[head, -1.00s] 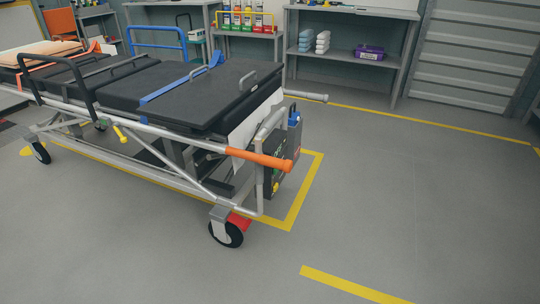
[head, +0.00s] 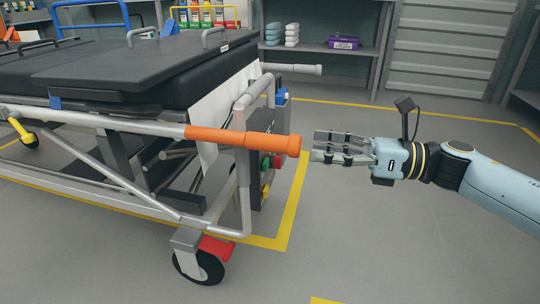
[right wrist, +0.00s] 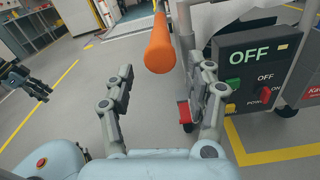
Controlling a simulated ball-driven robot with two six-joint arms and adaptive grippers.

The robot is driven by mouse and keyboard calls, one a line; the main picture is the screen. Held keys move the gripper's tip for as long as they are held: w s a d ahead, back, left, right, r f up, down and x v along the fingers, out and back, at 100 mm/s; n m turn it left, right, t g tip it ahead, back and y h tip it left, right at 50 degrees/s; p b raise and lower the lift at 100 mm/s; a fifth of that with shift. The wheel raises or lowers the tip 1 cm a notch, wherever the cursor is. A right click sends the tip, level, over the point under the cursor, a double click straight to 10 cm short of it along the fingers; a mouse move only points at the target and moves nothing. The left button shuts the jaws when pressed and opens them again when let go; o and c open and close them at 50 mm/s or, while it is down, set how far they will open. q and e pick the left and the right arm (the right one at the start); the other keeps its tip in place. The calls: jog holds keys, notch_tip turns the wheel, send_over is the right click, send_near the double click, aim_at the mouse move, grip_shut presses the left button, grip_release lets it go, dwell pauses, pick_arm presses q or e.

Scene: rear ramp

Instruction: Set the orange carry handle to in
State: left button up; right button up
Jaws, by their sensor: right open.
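The orange carry handle (head: 240,139) is a thick sleeve on the near side rail of the stretcher (head: 90,119), sticking out past the stretcher's end. My right gripper (head: 317,146) is open and empty, just right of the handle's end, with its fingers pointing at it. In the right wrist view the handle (right wrist: 159,48) lies ahead, between the lines of the two spread fingers (right wrist: 163,82), apart from them. A dark gripper, seemingly my left one (right wrist: 38,86), shows at the left edge there; its jaw state is unclear.
A dark control box (right wrist: 255,68) reading OFF, with green and red buttons, hangs at the stretcher's end. A caster wheel (head: 198,267) stands below the handle. A grey shelf (head: 330,50) is behind. The floor on the right is clear.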

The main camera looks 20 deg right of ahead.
aim_at(271, 141)
jog(key=b+x, duration=0.2)
jog(key=x, duration=0.8)
pick_arm(q)
jog(key=shift+w+d+f+t, duration=0.15)
jog(key=shift+w+f+t, duration=0.85)
jog(key=shift+f+t, duration=0.1)
pick_arm(e)
grip_shut()
